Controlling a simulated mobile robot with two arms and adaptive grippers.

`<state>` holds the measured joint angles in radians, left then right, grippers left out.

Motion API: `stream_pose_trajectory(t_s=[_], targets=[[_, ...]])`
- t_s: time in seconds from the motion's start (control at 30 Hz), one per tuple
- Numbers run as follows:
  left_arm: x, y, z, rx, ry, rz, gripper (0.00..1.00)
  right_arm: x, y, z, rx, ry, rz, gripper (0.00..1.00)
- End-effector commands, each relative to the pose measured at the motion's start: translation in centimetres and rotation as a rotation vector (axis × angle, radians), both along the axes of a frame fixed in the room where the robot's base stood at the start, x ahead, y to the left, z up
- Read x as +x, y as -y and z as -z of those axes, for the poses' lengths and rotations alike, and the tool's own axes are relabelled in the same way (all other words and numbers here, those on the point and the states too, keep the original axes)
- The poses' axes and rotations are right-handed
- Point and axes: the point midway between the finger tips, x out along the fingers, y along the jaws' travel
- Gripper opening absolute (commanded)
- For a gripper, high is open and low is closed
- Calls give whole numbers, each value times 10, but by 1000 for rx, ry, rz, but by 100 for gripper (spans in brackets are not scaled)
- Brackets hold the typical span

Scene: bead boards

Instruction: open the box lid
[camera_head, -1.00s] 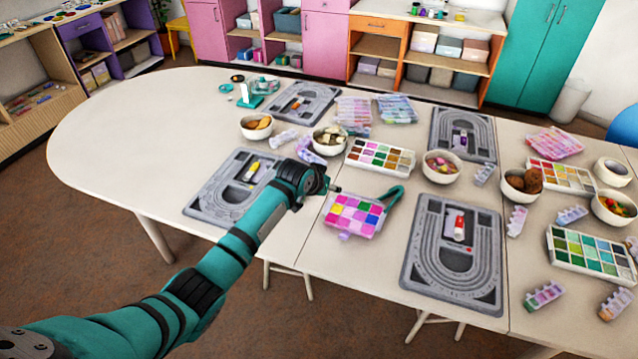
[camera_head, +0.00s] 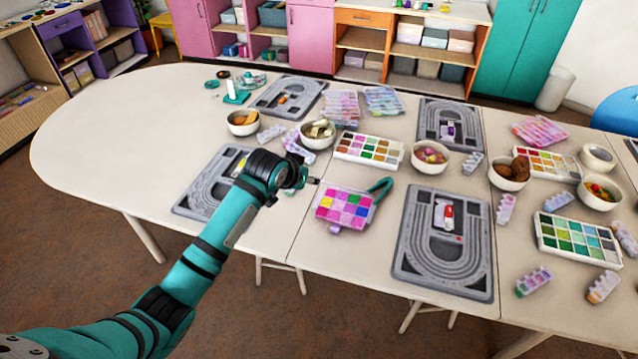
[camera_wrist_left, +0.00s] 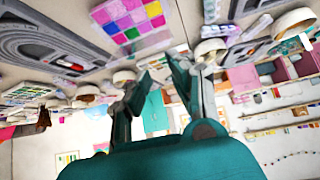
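A pink box (camera_head: 344,208) with a grid of pink, purple, yellow and blue squares lies on the table near its front edge. The lid appears shut. My left gripper (camera_head: 315,181) is just above and left of the box, apart from it in the picture. In the left wrist view the box (camera_wrist_left: 128,18) shows at the top, beyond the fingers. The left fingers (camera_wrist_left: 160,70) are spread with nothing between them.
Grey bead boards lie left (camera_head: 200,195) and right (camera_head: 445,245) of the box. A white paint-like tray (camera_head: 368,150) and bowls, including one of beads (camera_head: 430,156), stand behind it. Bare table (camera_head: 110,150) lies at the left.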

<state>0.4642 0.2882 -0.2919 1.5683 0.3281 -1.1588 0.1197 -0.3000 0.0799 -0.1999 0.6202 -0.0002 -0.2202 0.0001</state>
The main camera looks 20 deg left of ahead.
Motion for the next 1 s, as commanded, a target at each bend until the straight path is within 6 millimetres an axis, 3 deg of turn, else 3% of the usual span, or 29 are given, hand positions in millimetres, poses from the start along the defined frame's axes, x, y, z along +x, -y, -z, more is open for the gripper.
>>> stream_pose_trajectory(t_s=[0.03, 0.13, 0.3, 0.5, 0.8, 1.0], targets=[[-2, 2, 14, 50, 20, 41, 14, 0, 0, 11, 0, 0, 0, 0], [-4, 6, 37, 232, 99, 178, 1, 0, 0, 33, 0, 0, 0, 0], [-10, 17, 75, 716, 279, 504, 0, 0, 0, 76, 0, 0, 0, 0], [-24, 39, 108, 1356, 448, 858, 0, 0, 0, 125, 0, 0, 0, 0], [-59, 81, 137, 2327, 544, 1218, 0, 0, 0, 186, 1, 0, 0, 0], [-73, 96, 139, 2682, 512, 1288, 0, 0, 0, 201, 1, 0, 0, 0]])
